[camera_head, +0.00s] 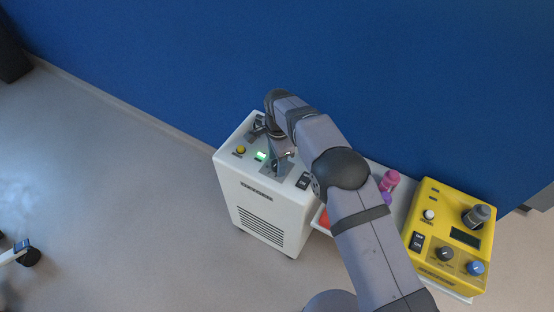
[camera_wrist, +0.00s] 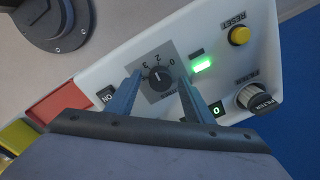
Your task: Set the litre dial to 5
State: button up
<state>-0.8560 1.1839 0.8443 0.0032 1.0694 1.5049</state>
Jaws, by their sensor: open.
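The litre dial (camera_wrist: 158,77) is a black round knob on a grey square plate with printed numbers, on the white machine's top panel. Its white mark is short, and I cannot tell for sure which number it points at. In the wrist view my gripper (camera_wrist: 163,82) has its two blue-grey fingers apart, one on each side of the dial, with nothing held. I cannot tell whether they touch the knob. In the head view my gripper (camera_head: 281,157) is over the top of the white machine (camera_head: 262,205), and my arm and fingers mostly hide the dial.
A green light (camera_wrist: 202,64), a yellow reset button (camera_wrist: 239,35), a filter knob (camera_wrist: 254,98) and an ON switch (camera_wrist: 107,95) surround the dial. A yellow machine (camera_head: 455,212) with knobs stands right, beyond a pink bottle (camera_head: 390,180). A blue wall (camera_head: 300,60) is behind.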

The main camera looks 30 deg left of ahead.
jog(key=c, duration=1)
jog(key=shift+c, duration=0.2)
jog(key=shift+n, duration=0.3)
jog(key=n, duration=0.6)
jog(key=shift+w, duration=0.1)
jog(key=n, duration=0.4)
jog(key=shift+g, duration=0.3)
jog(key=shift+n, duration=1.8)
